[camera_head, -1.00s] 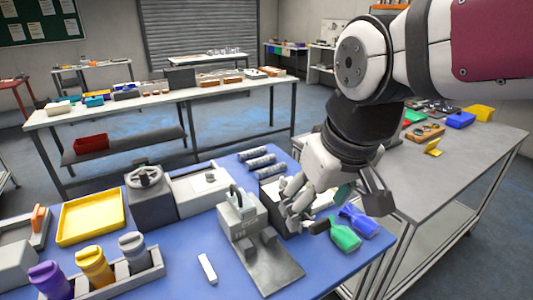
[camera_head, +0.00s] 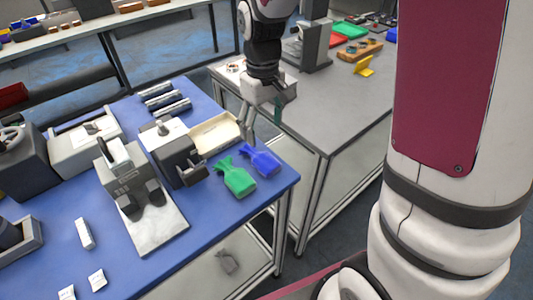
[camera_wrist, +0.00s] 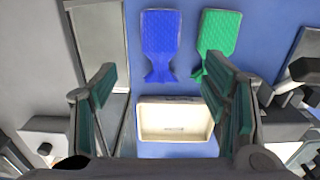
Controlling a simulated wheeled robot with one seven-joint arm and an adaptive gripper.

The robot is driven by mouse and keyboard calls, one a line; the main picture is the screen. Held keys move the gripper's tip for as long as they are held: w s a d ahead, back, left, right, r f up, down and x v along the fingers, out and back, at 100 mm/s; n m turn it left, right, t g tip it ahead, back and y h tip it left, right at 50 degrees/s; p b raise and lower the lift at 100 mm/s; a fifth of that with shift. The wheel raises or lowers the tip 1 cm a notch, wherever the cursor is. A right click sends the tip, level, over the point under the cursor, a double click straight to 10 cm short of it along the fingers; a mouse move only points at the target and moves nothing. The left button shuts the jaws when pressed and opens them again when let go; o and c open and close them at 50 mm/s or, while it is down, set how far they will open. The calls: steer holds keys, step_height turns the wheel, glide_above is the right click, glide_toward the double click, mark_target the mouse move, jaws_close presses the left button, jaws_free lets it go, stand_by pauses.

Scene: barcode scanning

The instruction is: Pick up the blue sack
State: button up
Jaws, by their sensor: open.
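The blue sack (camera_head: 261,162) lies flat on the blue table top near its right edge, its narrow neck toward the cream tray. In the wrist view the blue sack (camera_wrist: 160,42) is at the upper middle, beyond my fingertips. My gripper (camera_head: 262,118) hangs over the table's far right edge, open and empty. In the wrist view its two green-padded fingers (camera_wrist: 168,88) stand wide apart, with the cream tray between them lower down. The gripper is apart from the sack.
A green sack (camera_head: 236,177) lies close beside the blue one. The cream tray (camera_head: 226,138) is just behind them. A grey machine (camera_head: 172,150) stands to the left. The grey-topped table (camera_head: 325,110) to the right has a bare near part.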

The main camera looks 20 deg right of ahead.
mark_target(264, 158)
step_height(264, 158, down, 12)
steer(key=shift+s+r, duration=0.1)
stand_by(0.5)
steer(key=c, duration=1.4)
steer(key=shift+r, duration=0.1)
